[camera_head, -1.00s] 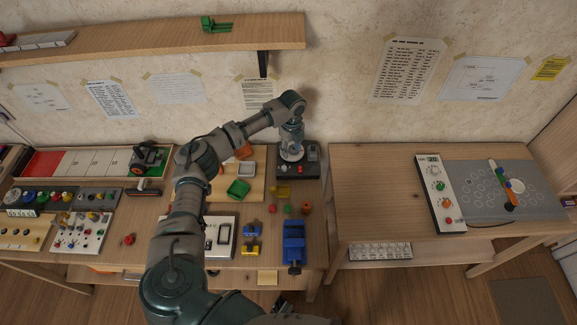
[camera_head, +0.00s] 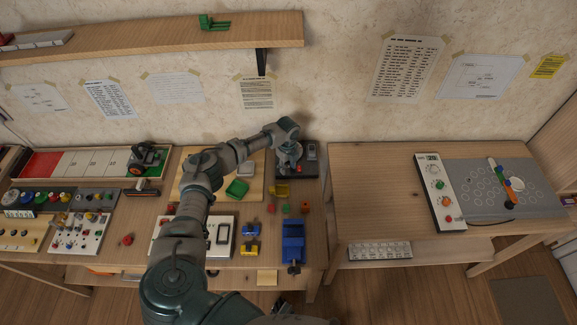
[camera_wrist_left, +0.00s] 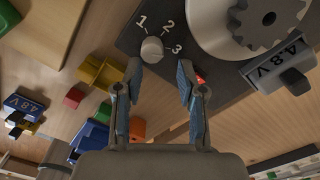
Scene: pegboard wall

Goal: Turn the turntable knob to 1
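The turntable unit (camera_head: 311,168) is a dark base at the back right corner of the left table. In the left wrist view, its dark base (camera_wrist_left: 215,72) carries a pale round platter (camera_wrist_left: 225,22) with a dark gear. A small light grey knob (camera_wrist_left: 152,50) sits beside printed marks 1, 2 and 3. The knob's pointer direction is not clear. My left gripper (camera_wrist_left: 158,68) is open, its two blue-padded fingertips on either side of the knob's near edge, with no clear contact. In the head view, my left gripper (camera_head: 287,166) hangs over the unit, partly hiding it.
A yellow bin (camera_head: 280,190), small coloured blocks and a blue vise (camera_head: 293,243) lie in front of the unit. The right table has a control panel (camera_head: 440,195) and much bare wood.

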